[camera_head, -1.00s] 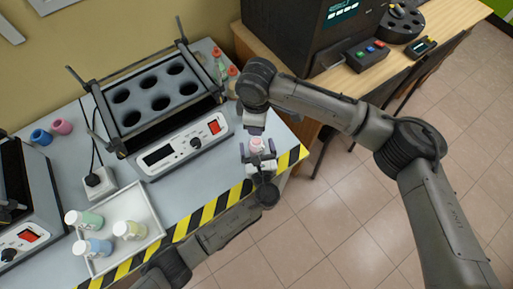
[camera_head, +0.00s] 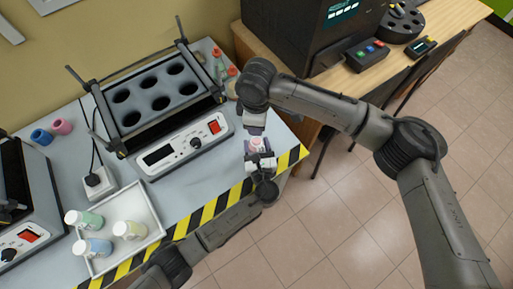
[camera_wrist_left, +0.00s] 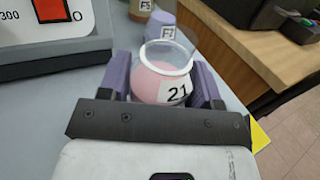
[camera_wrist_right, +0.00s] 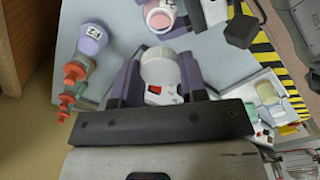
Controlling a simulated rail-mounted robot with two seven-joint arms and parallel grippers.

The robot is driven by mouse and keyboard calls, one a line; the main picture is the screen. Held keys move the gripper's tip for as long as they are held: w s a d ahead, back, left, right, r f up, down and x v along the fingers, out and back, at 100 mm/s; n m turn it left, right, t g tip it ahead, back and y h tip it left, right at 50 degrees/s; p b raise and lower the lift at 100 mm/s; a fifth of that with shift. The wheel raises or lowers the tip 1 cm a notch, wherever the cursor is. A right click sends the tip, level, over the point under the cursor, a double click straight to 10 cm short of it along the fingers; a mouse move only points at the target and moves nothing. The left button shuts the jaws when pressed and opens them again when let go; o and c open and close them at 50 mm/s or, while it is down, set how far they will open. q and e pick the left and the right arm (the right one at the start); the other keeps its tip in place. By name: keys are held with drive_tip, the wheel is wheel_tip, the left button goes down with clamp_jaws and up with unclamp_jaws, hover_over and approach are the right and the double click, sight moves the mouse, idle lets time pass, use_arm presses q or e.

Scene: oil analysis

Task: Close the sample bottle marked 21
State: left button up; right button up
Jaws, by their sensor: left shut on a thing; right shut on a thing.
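The sample bottle marked 21 (camera_wrist_left: 165,80) is clear, with pink contents and a white rim; its top is uncovered. My left gripper (camera_head: 260,160) is shut on it and holds it upright near the striped table edge. The bottle also shows in the right wrist view (camera_wrist_right: 160,16), beyond my right gripper. My right gripper (camera_wrist_right: 162,80) is shut on a white ridged cap (camera_wrist_right: 160,68). In the head view my right gripper (camera_head: 254,127) is just behind and above the bottle, apart from it. The cap is mostly hidden there.
A heater block with round holes (camera_head: 150,92) stands left of the grippers. A white tray (camera_head: 150,205) holds several capped bottles. A purple-capped bottle (camera_wrist_right: 92,38) and red-capped bottles (camera_wrist_right: 75,72) stand close by. The striped edge (camera_head: 232,194) borders the table.

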sight(257, 139)
use_arm(q)
drive_tip(key=c, duration=0.5)
drive_tip(key=shift+o, duration=0.2)
use_arm(e)
drive_tip(key=shift+f, duration=2.5)
drive_tip(key=shift+f, duration=0.85)
drive_tip(key=shift+f, duration=0.6)
